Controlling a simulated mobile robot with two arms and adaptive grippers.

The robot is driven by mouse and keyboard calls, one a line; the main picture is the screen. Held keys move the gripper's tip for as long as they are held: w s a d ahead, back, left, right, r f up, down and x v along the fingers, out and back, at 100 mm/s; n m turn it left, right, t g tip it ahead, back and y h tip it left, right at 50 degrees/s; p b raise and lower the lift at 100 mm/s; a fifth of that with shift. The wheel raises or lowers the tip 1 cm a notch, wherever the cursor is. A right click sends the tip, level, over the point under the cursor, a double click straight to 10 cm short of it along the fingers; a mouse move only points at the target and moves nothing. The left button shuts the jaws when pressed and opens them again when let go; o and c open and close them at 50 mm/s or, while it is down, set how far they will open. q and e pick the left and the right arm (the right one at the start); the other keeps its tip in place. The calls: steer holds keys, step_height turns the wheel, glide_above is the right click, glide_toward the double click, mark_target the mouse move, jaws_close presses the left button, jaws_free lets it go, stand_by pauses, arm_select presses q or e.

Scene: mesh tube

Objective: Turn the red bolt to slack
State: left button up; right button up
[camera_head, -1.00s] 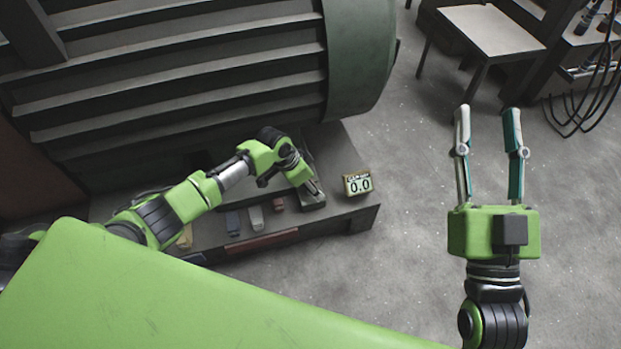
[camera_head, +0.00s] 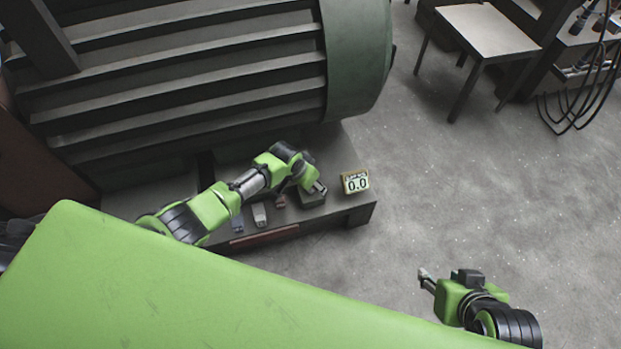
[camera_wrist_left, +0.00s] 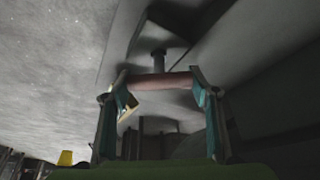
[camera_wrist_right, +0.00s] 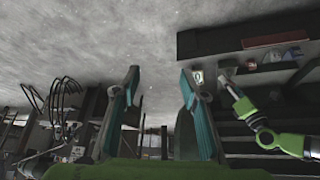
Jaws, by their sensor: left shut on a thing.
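In the left wrist view a dull red bar (camera_wrist_left: 160,82), which I take for the red bolt, lies crosswise between the fingertips of my left gripper (camera_wrist_left: 158,84). A dark round post (camera_wrist_left: 158,62) stands just beyond the bar's middle. The gripper is shut on the bar's two ends. In the head view my left gripper (camera_head: 316,188) reaches the right end of the low base; the bar is hidden there. My right gripper (camera_head: 428,279) hangs over the floor, away from the base. In the right wrist view its fingers (camera_wrist_right: 158,82) are apart with nothing between them.
A small display (camera_head: 355,182) reading 0.0 stands on the base (camera_head: 345,208), right of my left gripper. Small blue (camera_head: 237,224) and grey (camera_head: 259,215) blocks lie along its front. A big ribbed motor (camera_head: 357,60) rises behind.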

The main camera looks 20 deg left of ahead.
arm_select(q)
steer(key=shift+d+r+n+p, duration=0.1)
steer(key=shift+d+n+p, duration=0.05)
steer(key=shift+n+p, duration=0.35)
steer(key=n+y+p, duration=0.1)
steer(key=n+p, duration=0.1)
steer(key=shift+n, duration=0.4)
steer(key=shift+n+y, duration=0.5)
steer(key=shift+n, duration=1)
steer(key=shift+n+y, duration=0.6)
steer(key=shift+n, duration=0.2)
arm_select(e)
steer(key=shift+s+d+f+g+h, duration=0.1)
steer(key=shift+s+d+f+g, duration=0.1)
steer(key=shift+s+f+g, duration=0.4)
steer(key=shift+s+d+f+g+h, duration=0.15)
steer(key=shift+s+d+g, duration=0.15)
steer(key=shift+s, duration=0.6)
steer(key=shift+s+d+f+g+h, duration=0.15)
steer(key=shift+s+f+g, duration=0.3)
steer(key=shift+s, duration=0.3)
steer(key=shift+r, duration=0.2)
arm_select(q)
steer(key=o, duration=1.1)
